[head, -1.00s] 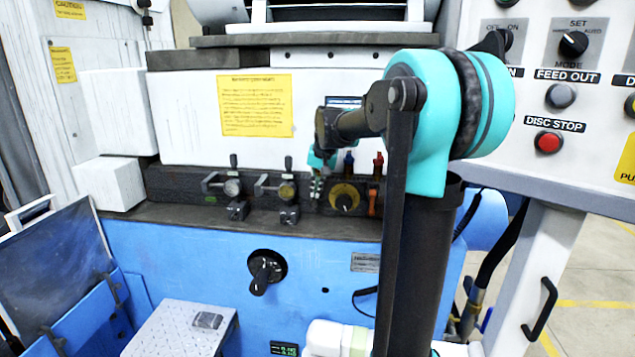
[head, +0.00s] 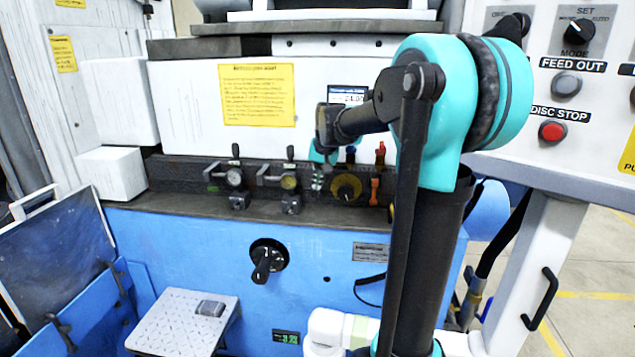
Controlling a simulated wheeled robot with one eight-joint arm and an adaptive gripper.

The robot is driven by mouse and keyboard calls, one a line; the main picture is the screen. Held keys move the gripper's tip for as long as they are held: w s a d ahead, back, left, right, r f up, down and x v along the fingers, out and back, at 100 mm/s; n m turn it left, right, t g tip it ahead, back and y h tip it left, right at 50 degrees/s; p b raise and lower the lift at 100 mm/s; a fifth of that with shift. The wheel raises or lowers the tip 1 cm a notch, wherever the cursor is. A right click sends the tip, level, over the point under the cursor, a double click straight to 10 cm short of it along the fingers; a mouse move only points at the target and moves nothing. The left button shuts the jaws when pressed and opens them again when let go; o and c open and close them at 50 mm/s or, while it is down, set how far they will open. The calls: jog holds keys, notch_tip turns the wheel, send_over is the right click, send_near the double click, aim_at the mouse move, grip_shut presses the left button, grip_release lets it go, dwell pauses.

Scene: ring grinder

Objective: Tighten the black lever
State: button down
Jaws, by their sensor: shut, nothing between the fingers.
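Small black levers stand upright on the dark rail of the machine: one at the left (head: 236,151) above a round gauge, and another (head: 290,153) to its right above a second gauge. The frames do not show whether either is tight. My gripper (head: 319,174) is small and partly hidden at the end of my arm, just right of the second black lever. It points down in front of the rail and looks shut and empty. I cannot tell whether it touches anything.
A large black rotary handle (head: 267,260) is on the blue front below. The button panel (head: 590,120) stands at the right.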

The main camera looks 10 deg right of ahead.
aim_at(318, 194)
jog(key=shift+f, duration=0.1)
jog(key=t, duration=0.1)
jog(key=f+t, duration=0.1)
jog(key=f+t+h, duration=0.1)
jog(key=t, duration=0.1)
jog(key=shift+s+a+f, duration=0.1)
jog(key=shift+s, duration=0.15)
jog(key=f+t, duration=0.1)
jog(key=t, duration=0.1)
jog(key=f+n+t+h, duration=0.1)
jog(key=t, duration=0.1)
jog(key=shift+w+f, duration=0.1)
jog(key=shift+w, duration=0.25)
jog(key=shift+w+d+f, duration=0.25)
jog(key=shift+w+f, duration=0.25)
jog(key=shift+f, duration=0.1)
jog(key=shift+w+d+f, duration=0.2)
jog(key=shift+w+f, duration=0.25)
jog(key=shift+f, duration=0.1)
jog(key=shift+w+f, duration=0.1)
